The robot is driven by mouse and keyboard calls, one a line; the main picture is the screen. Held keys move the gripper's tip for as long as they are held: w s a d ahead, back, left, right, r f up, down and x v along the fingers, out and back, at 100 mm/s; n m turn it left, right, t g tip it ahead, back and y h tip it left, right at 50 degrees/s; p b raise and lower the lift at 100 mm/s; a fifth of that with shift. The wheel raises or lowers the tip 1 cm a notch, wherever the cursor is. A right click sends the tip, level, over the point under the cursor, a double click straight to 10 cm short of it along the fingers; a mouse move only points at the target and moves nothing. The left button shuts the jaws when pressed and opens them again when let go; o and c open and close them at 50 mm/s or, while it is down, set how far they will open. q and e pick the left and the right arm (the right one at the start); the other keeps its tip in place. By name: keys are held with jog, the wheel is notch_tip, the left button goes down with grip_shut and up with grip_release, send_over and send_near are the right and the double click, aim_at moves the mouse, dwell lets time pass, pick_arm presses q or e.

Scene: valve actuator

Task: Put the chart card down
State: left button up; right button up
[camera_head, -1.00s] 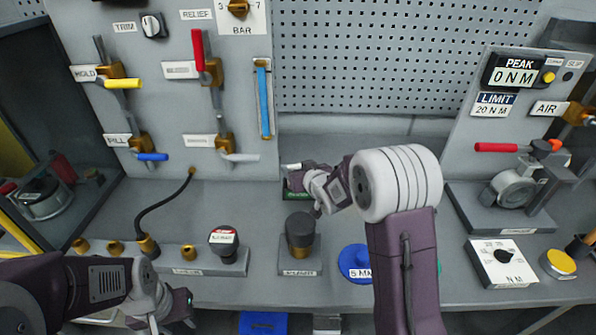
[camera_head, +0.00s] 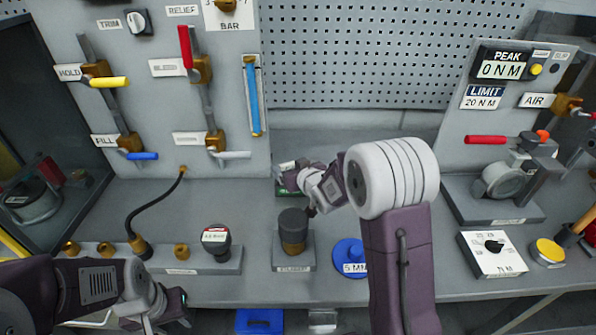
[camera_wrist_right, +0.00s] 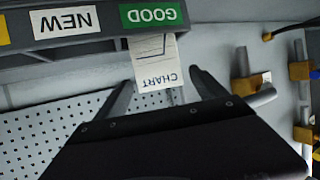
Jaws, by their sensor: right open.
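The chart card is white with blue "CHART" lettering and shows upside down in the right wrist view (camera_wrist_right: 156,68). It lies between the two fingers of my right gripper (camera_wrist_right: 161,76), with its edge at the green GOOD label (camera_wrist_right: 154,14). The fingers are spread, with gaps on both sides of the card. In the head view my right gripper (camera_head: 297,178) is at the back of the bench, below the pegboard, and the card cannot be made out clearly there. My left gripper (camera_head: 172,306) is at the lower left, over the bench's front edge; its fingers are unclear.
A white NEW label (camera_wrist_right: 62,22) is beside GOOD. A dark-topped post (camera_head: 293,230) and a blue disc (camera_head: 349,258) stand near my right arm. A black-knobbed stamp (camera_head: 216,240) is further left. The valve panel (camera_head: 150,100) rises behind, at left.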

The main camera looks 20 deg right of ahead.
jog(key=v, duration=1)
jog(key=shift+s, duration=0.35)
jog(key=shift+r, duration=0.1)
